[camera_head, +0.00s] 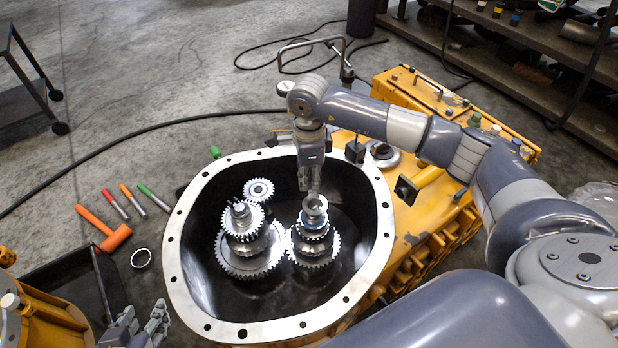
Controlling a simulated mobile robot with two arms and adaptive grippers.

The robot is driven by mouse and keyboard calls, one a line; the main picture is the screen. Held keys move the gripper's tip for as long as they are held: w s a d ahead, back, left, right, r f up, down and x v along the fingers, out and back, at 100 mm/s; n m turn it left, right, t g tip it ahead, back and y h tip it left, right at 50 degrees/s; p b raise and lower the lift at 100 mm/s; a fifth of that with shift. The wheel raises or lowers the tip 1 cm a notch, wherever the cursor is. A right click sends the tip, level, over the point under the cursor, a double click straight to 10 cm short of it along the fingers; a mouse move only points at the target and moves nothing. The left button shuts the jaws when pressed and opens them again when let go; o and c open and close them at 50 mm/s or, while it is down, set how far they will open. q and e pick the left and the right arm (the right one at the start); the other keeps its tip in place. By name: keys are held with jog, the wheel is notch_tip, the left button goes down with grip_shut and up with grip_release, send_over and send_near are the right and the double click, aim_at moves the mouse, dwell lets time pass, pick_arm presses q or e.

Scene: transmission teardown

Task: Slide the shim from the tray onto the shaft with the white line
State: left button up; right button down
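Two geared shafts stand inside the housing. The left shaft (240,216) carries several gears; the right shaft (315,205) has a pale ring-like top and gears below. I cannot make out a white line on either. My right gripper (310,188) points down just above the right shaft's top; its fingers are close together, and whether they hold anything is unclear. A thin silver ring (141,267), possibly a shim, lies beside the black tray (112,285). My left gripper (143,322) is open at the bottom left, near the tray and below the ring.
The housing's pale flange (176,255) surrounds the shafts. A yellow casing (430,235) is at the right, beneath my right arm. Cables cross the floor behind.

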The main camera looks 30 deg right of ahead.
pick_arm(q)
jog(key=shift+w+r, duration=0.15)
jog(key=shift+w, duration=0.05)
dwell(0.4)
jog(key=shift+w+d+r+t, duration=0.15)
jog(key=shift+w+r+t, duration=0.1)
jog(key=shift+w+t, duration=0.1)
pick_arm(e)
jog(key=shift+a+f, duration=0.15)
jog(key=shift+a, duration=0.05)
pick_arm(q)
jog(key=shift+w+d+r, duration=0.15)
jog(key=shift+w+r, duration=0.05)
jog(key=shift+w, duration=0.05)
pick_arm(e)
jog(key=shift+f, duration=0.1)
pick_arm(q)
jog(key=shift+w+d+r+t, duration=0.15)
jog(key=shift+w+r+t, duration=0.25)
jog(key=shift+r+t, duration=0.05)
pick_arm(e)
jog(key=shift+f, duration=0.1)
pick_arm(q)
jog(key=shift+w+b, duration=0.1)
jog(key=shift+b, duration=0.25)
pick_arm(e)
jog(key=shift+f, duration=0.1)
